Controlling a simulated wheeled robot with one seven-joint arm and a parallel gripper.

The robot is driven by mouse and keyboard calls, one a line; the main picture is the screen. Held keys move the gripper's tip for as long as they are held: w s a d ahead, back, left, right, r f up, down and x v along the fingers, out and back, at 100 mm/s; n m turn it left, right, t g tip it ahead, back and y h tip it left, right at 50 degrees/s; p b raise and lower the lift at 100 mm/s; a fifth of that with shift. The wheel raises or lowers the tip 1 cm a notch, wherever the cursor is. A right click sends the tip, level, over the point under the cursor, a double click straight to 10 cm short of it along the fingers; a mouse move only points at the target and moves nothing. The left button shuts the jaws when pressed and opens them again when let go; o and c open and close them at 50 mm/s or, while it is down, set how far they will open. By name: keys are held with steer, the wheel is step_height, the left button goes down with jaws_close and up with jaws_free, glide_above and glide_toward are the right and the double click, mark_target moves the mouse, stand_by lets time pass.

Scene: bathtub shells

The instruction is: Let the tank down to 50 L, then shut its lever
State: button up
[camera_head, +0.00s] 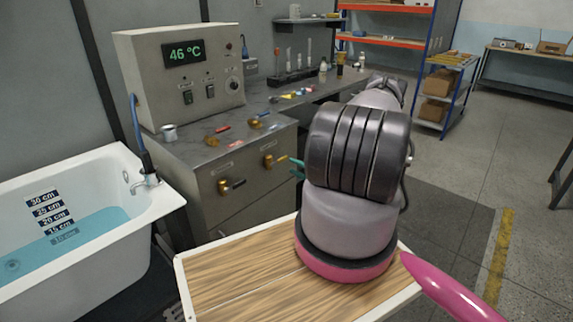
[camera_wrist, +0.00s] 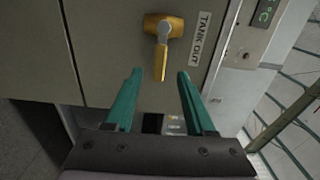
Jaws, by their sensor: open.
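The brass lever labelled TANK OUT (camera_wrist: 163,45) is on a grey cabinet front in the wrist view, its handle pointing down in that picture. My gripper (camera_wrist: 160,74) is open; its green fingertips lie either side of the handle's end in the picture, with gaps. I cannot tell whether the handle is at fingertip depth. In the head view a brass lever (camera_head: 275,161) with its handle pointing right appears to be this one, just left of my green fingertips (camera_head: 297,169). I see no tank or litre reading.
Another lever (camera_head: 231,186) with a dark handle is further left on the cabinet (camera_head: 240,205). A control box (camera_head: 125,65) reads 46 °C. A white bathtub (camera_head: 165,200) with teal water and centimetre marks stands at left. A wooden-topped surface (camera_head: 235,280) lies below my arm.

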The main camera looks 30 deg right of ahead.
steer(key=shift+v, duration=1.3)
